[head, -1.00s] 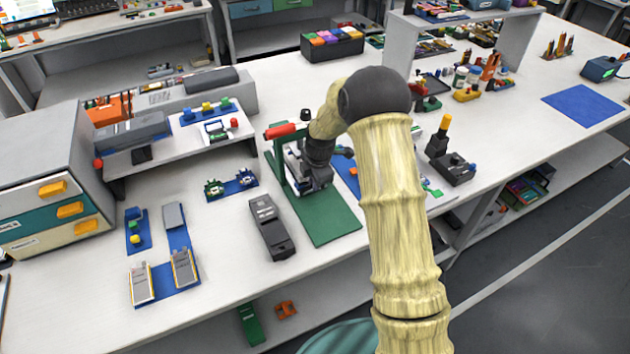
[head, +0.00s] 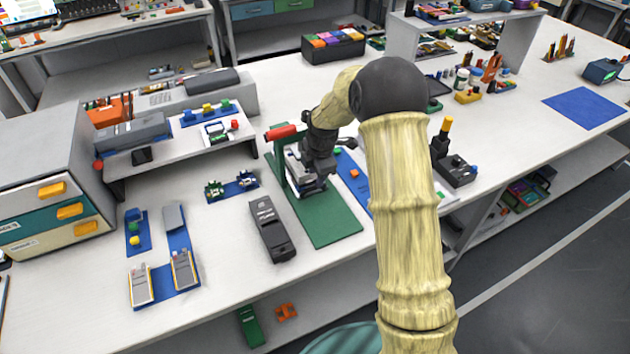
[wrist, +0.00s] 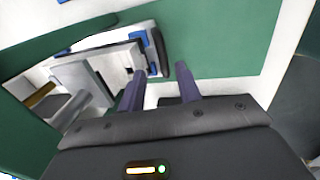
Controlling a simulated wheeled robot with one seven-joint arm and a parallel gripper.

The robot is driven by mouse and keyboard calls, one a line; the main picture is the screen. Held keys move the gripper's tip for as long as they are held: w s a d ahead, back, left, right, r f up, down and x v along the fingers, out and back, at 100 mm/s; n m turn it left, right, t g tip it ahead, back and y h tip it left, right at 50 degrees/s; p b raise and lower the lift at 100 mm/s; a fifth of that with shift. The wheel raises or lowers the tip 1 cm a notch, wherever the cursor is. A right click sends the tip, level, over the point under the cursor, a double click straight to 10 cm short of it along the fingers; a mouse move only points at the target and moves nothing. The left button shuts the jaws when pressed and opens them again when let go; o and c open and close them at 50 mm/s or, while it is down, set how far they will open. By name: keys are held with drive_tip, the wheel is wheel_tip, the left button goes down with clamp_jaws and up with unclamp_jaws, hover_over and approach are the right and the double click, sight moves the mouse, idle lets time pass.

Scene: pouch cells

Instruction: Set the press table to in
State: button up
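The press stands on a green base plate (head: 330,222), with a green upright and a red lever handle (head: 281,132). My gripper (head: 312,188) is low over this plate, in front of the upright, and hides much of the press table in the head view. In the wrist view, my gripper's two purplish fingers (wrist: 160,85) are apart. The pale press table (wrist: 125,60) lies just beyond them, with a dark bar along its edge close to the fingertips. Nothing shows clearly between the fingers, and I cannot tell whether they touch the bar.
A dark grey device (head: 270,230) lies left of the green plate. A blue mat (head: 355,180) lies to its right, partly behind my arm. A black fixture with a yellow-topped lever (head: 457,170) stands farther right. Blue cell trays (head: 180,240) are at left.

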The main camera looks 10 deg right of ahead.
wheel_tip(320, 180, up, 13)
drive_tip(key=s, duration=0.2)
drive_tip(key=shift+s+d, duration=0.2)
drive_tip(key=shift+d, duration=0.1)
drive_tip(key=s+d+m+p, duration=0.2)
drive_tip(key=s+m, duration=0.8)
drive_tip(key=s, duration=0.2)
drive_tip(key=s+d+r+m+p, duration=0.1)
drive_tip(key=s+d+m+p, duration=0.2)
drive_tip(key=s+m, duration=0.8)
drive_tip(key=shift+s+m+t+h, duration=0.3)
drive_tip(key=shift+s, duration=0.7)
